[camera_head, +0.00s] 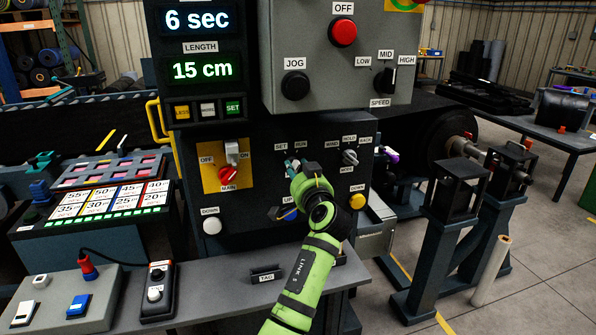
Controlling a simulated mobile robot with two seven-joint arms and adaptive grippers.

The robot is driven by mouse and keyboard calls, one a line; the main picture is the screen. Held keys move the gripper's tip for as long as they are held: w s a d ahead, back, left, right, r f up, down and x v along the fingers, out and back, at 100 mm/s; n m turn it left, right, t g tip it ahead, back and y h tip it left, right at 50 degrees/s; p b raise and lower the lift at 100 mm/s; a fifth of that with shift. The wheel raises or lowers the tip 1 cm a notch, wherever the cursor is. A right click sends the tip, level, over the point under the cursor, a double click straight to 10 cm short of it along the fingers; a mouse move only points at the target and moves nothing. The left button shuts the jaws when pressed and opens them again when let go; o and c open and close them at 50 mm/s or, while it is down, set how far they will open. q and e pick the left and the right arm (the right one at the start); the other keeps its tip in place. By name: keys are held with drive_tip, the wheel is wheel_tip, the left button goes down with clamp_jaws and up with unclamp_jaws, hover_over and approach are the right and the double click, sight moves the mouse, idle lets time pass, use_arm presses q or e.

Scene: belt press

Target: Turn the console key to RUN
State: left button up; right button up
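The console panel (262,190) is dark, with a key position marked SET and RUN near its top middle. My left gripper (295,167) is at this spot, just below the SET (281,147) and RUN (300,144) labels. Small teal parts show there; I cannot tell whether they are fingertips or the key. The gripper body and green wrist hide most of the key, so its angle and any grip on it cannot be made out. My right gripper is out of view.
A red MAIN switch (229,173) on a yellow plate is to the left. A mode knob (350,157) and yellow DOWN button (357,201) are close on the right. A blue handle (288,213) is just below the wrist. A grey shelf (215,290) runs below the panel.

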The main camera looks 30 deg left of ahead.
use_arm(q)
drive_tip(key=v, duration=1.2)
idle(0.4)
